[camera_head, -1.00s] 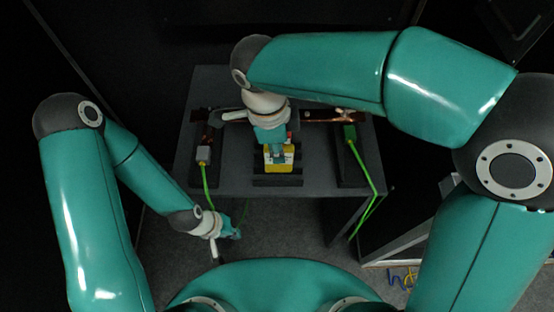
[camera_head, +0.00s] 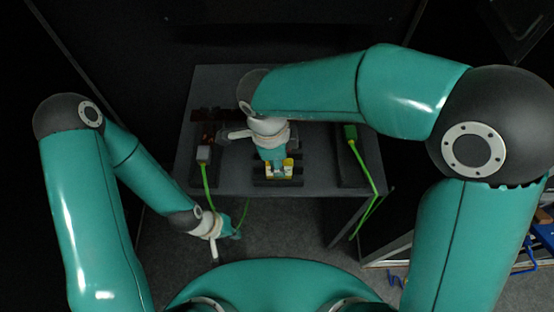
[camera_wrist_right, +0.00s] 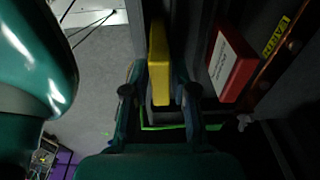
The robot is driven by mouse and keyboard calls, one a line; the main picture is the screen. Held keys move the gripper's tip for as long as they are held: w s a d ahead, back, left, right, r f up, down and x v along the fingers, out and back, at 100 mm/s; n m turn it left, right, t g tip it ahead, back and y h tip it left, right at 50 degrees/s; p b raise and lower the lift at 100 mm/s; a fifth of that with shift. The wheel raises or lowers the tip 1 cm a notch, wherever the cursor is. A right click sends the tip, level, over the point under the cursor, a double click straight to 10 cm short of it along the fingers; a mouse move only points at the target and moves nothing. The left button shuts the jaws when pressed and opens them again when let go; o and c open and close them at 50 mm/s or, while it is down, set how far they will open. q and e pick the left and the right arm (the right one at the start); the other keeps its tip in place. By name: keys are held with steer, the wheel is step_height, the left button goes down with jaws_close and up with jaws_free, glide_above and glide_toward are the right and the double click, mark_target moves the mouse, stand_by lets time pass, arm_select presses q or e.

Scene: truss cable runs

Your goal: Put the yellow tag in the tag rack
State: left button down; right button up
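The yellow tag (camera_head: 289,170) is over the dark slotted tag rack (camera_head: 278,183) at the table's front middle. In the right wrist view the yellow tag (camera_wrist_right: 160,62) stands between the fingers of my right gripper (camera_wrist_right: 161,85), which look closed on its sides. In the head view my right gripper (camera_head: 278,165) covers the middle of the tag. I cannot tell whether the tag's lower edge is in a slot or above it. My left gripper (camera_head: 232,232) hangs in front of the table's front edge, away from the tag; its fingers are too small to read.
A red tag (camera_wrist_right: 231,63) with a white label is beside the yellow one in the wrist view. A grey connector (camera_head: 204,153) with a green cable is on the table's left; a green connector (camera_head: 351,133) with its cable is on the right. My right arm hides the table's back middle.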

steer(key=shift+o, duration=0.8)
steer(key=shift+r, duration=0.15)
step_height(320, 180, up, 12)
steer(key=a, duration=0.1)
steer(key=shift+a, duration=0.2)
